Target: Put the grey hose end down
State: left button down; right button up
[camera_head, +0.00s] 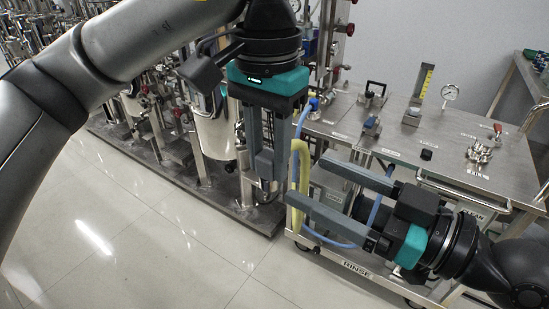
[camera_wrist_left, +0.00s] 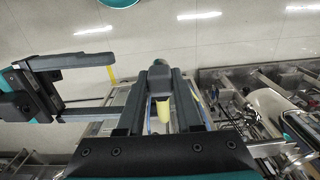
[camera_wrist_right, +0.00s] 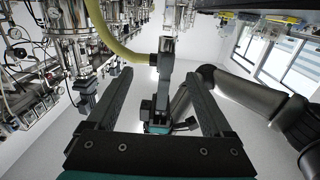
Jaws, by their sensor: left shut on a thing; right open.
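My left gripper (camera_head: 268,180) points down and is shut on the grey hose end (camera_head: 265,162), held in the air beside the cart. In the left wrist view the grey hose end (camera_wrist_left: 158,75) sits between the fingers, with the yellow hose (camera_wrist_left: 164,110) showing beneath it. The yellow hose (camera_head: 302,160) hangs in a bend just right of the left fingers. My right gripper (camera_head: 306,181) is open and empty, coming from the right with its fingertips near the hose. In the right wrist view the hose (camera_wrist_right: 110,38) runs across the upper left towards the left gripper (camera_wrist_right: 165,50).
A steel cart (camera_head: 445,160) labelled RINSE stands at right, with a gauge (camera_head: 449,92), valves and fittings on top. A blue hose (camera_head: 372,215) loops by its side. Steel vessels (camera_head: 213,130) stand on a dark skid (camera_head: 235,215) at left. The tiled floor (camera_head: 130,245) in front is clear.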

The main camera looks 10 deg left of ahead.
jog(key=shift+x, duration=3.9)
jog(key=shift+c, duration=0.2)
jog(key=shift+w+d, duration=0.1)
grip_shut()
pick_arm(q)
jog(key=c, duration=0.5)
grip_release()
